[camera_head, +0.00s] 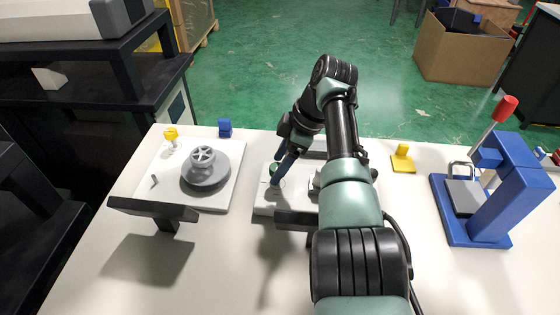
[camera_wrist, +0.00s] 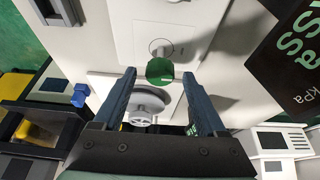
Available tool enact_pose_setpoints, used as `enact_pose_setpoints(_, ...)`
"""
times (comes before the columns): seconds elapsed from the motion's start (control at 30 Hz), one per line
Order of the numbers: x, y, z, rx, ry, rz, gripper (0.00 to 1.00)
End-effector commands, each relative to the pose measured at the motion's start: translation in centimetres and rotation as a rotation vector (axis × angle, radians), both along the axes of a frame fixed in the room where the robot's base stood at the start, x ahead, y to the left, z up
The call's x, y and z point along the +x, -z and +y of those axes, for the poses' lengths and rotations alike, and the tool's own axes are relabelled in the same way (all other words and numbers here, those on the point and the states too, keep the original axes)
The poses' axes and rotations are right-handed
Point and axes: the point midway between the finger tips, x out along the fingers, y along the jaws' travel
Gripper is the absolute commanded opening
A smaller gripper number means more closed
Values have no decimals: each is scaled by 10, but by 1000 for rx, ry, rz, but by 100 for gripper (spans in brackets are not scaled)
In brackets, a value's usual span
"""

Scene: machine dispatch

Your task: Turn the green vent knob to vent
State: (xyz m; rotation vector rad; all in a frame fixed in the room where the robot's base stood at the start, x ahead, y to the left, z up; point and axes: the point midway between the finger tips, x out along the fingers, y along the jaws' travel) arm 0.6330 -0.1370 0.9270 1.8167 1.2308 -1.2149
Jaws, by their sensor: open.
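The green vent knob (camera_wrist: 160,71) stands on a white panel and shows in the wrist view ahead of my fingertips, between their lines. In the head view a small part of the green knob (camera_head: 273,169) shows beside my gripper (camera_head: 279,176). My gripper (camera_wrist: 159,72) is open, one finger to each side of the knob in the wrist view. I see no clear contact between the fingers and the knob. A ring-like mark (camera_wrist: 160,46) shows on the panel next to the knob. The knob's exact setting cannot be told.
To the left is a white plate with a grey handwheel (camera_head: 205,170) and a yellow knob (camera_head: 170,134). A dark display (camera_wrist: 296,50) is close at the right in the wrist view. A blue press (camera_head: 490,190) with a red-tipped lever stands right; the tabletop before it is clear.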

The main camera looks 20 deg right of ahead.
Motion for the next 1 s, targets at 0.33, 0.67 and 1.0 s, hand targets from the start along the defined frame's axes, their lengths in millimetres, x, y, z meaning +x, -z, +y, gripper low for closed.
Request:
enact_pose_setpoints(0.33,-7,-53,-21,-2,2,-5,74)
enact_pose_setpoints(0.67,-16,-108,-42,-1,2,-2,74)
enact_pose_setpoints(1.0,-18,-119,-46,0,0,0,74)
